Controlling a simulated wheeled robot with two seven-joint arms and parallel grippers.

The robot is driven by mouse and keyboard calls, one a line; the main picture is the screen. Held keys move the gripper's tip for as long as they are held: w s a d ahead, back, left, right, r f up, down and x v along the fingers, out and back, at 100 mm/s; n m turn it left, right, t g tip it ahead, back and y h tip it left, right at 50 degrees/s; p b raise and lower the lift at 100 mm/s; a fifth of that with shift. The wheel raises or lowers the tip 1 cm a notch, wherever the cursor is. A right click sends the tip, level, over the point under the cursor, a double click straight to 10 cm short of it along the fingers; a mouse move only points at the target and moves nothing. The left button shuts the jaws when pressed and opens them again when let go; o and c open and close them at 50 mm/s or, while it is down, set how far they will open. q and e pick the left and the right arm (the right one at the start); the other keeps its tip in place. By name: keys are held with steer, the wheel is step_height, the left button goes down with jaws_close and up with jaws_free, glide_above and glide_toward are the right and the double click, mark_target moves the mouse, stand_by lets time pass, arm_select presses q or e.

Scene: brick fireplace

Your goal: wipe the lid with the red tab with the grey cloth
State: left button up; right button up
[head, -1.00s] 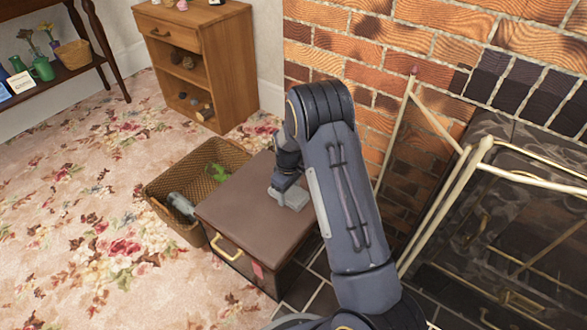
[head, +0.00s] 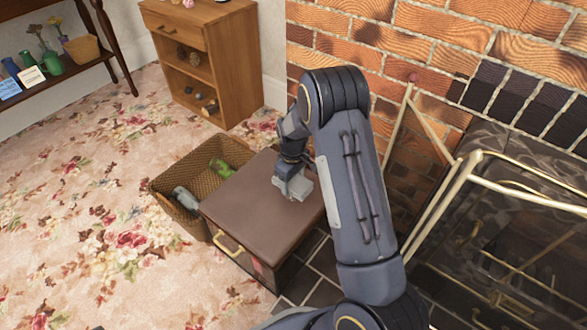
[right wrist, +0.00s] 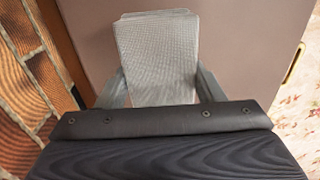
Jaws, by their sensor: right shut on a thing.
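A brown box stands on the floor beside the hearth. Its flat brown lid (head: 247,205) faces up, and a small red tab (head: 258,265) shows on its front side, right of a brass handle (head: 228,245). My right gripper (head: 293,185) is over the right part of the lid, shut on the folded grey cloth (head: 297,188). In the right wrist view the cloth (right wrist: 158,58) sits between the two fingers, against or just above the lid (right wrist: 240,50). The lid surface under the cloth is hidden. My left gripper is not in view.
A wicker basket (head: 165,190) with a green thing (head: 220,168) and a grey thing (head: 186,197) in it stands left of the box. A wooden shelf unit (head: 235,45) is behind. A brass-framed fire screen (head: 440,205) and brick wall are at right. Floral carpet is open at left.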

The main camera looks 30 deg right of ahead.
steer(key=shift+a+r+p, duration=0.15)
steer(key=shift+r+p, duration=0.7)
steer(key=shift+r, duration=0.6)
steer(key=shift+s, duration=0.1)
